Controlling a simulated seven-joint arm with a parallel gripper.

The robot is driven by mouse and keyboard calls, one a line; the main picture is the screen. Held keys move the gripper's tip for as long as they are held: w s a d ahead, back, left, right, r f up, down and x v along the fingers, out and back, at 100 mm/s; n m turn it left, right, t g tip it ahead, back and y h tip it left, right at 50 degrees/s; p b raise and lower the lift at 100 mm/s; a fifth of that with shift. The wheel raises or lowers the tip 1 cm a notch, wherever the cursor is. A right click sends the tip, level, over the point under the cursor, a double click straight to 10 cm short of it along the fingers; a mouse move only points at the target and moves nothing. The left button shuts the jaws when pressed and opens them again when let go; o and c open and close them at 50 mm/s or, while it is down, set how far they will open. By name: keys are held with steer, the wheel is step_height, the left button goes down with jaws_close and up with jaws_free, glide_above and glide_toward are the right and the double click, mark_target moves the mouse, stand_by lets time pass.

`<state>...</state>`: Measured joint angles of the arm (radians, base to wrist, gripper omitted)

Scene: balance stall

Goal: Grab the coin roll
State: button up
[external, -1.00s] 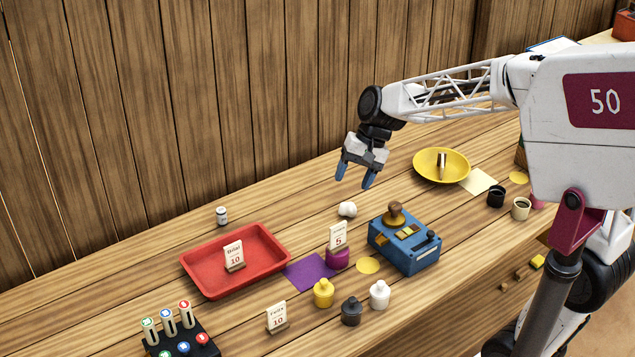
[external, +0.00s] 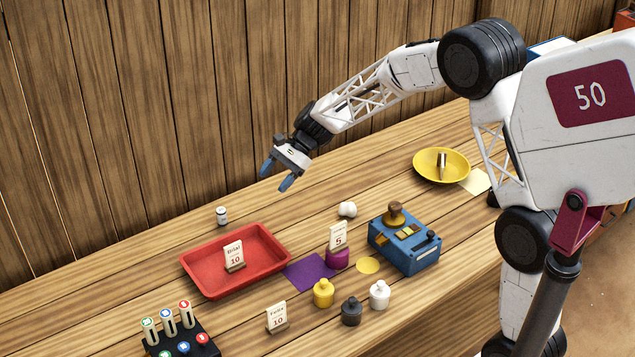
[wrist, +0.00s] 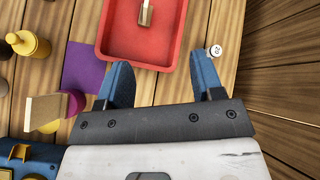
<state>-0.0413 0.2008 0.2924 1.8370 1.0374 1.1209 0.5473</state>
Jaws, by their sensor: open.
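No thing is clearly marked as the coin roll. A small white cylinder with a dark band (external: 222,216) stands upright on the counter behind the red tray. Its round, dotted white top (wrist: 215,51) shows in the wrist view, just beyond the right fingertip. A metallic cylinder (external: 441,163) is in the yellow dish (external: 423,172) at the back right. I cannot tell for sure which of the two is the coin roll. My gripper (external: 275,181) is open and empty, above the counter to the right of the white cylinder. Its blue fingers (wrist: 158,75) are apart.
The red tray (external: 277,273) holds a price card (external: 235,256). A purple square (external: 305,271), a white lump (external: 347,209), a blue device (external: 410,250) and several small bottles (external: 323,294) stand nearby. The plank wall (external: 130,120) is close behind.

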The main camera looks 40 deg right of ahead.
mark_target(223, 209)
steer(key=w+a+f+m+y, duration=0.1)
steer(key=w+f+m, duration=0.1)
steer(key=w+f, duration=0.2)
steer(key=w+a+f+m+t+y, duration=0.1)
steer(key=w+a+f+m, duration=0.1)
steer(key=w+f, duration=0.3)
steer(key=w+a+f+m+y, duration=0.1)
steer(key=w+f, duration=0.4)
steer(key=shift+w+a+f+m, duration=0.2)
steer(key=shift+a+f+m, duration=0.15)
steer(key=shift+m, duration=0.05)
steer(key=shift+a, duration=0.1)
steer(key=shift+x, duration=1.2)
steer(key=shift+a, duration=0.1)
steer(key=shift+x, duration=2.5)
steer(key=shift+w, duration=0.15)
steer(key=shift+r, duration=0.1)
steer(key=shift+c, duration=0.2)
